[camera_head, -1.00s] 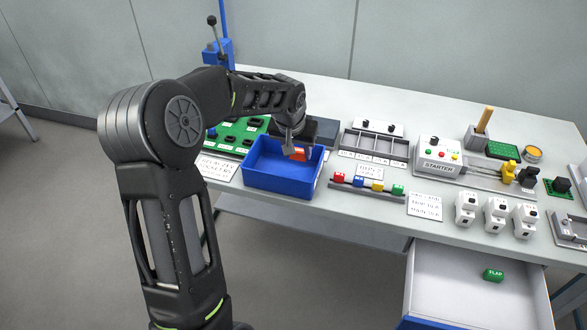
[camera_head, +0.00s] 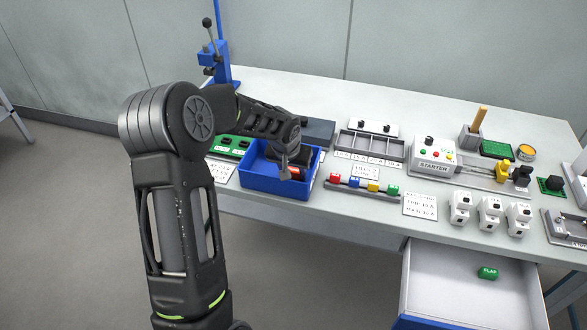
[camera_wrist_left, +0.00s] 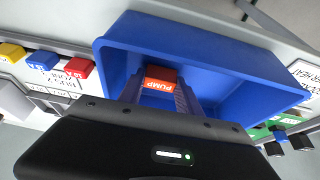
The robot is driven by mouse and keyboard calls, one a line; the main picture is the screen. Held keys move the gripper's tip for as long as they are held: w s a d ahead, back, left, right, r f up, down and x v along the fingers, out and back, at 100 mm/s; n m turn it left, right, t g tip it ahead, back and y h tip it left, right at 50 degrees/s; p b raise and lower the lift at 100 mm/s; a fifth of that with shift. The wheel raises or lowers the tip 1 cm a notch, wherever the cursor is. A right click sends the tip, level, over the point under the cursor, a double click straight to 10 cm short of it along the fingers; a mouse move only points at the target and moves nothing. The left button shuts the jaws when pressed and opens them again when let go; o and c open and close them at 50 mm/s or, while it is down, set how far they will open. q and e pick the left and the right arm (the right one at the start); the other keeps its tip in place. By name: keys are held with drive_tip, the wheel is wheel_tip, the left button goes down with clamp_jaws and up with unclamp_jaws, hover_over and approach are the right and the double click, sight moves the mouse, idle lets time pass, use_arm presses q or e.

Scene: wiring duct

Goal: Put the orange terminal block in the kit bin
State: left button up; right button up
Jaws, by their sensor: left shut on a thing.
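The orange terminal block (camera_wrist_left: 159,78), marked PUMP, is between the fingers of my left gripper (camera_wrist_left: 160,92) in the left wrist view. The gripper is shut on it. In the head view only a small orange part of the block (camera_head: 295,174) shows beside my left gripper (camera_head: 285,174). The blue kit bin (camera_head: 262,186) stands at the front edge of the table. Gripper and block are within its outline, low between the walls; whether the block touches the floor cannot be told. The bin's blue wall (camera_wrist_left: 250,70) surrounds the block in the wrist view. My right gripper is out of view.
A green board (camera_head: 228,146) is at the bin's left. An open drawer (camera_head: 450,285) holds a green block (camera_head: 488,273).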

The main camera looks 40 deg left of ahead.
use_arm(q)
drive_tip(key=o, duration=0.9)
drive_tip(key=shift+f, duration=0.15)
drive_tip(key=shift+c, duration=0.2)
drive_tip(key=o, duration=0.5)
drive_tip(key=shift+c, duration=0.2)
drive_tip(key=shift+r, duration=0.2)
drive_tip(key=shift+r, duration=0.15)
drive_tip(key=b+v, duration=0.1)
drive_tip(key=v, duration=1)
drive_tip(key=shift+s+r, duration=0.2)
drive_tip(key=shift+r, duration=0.1)
drive_tip(key=shift+d, duration=0.1)
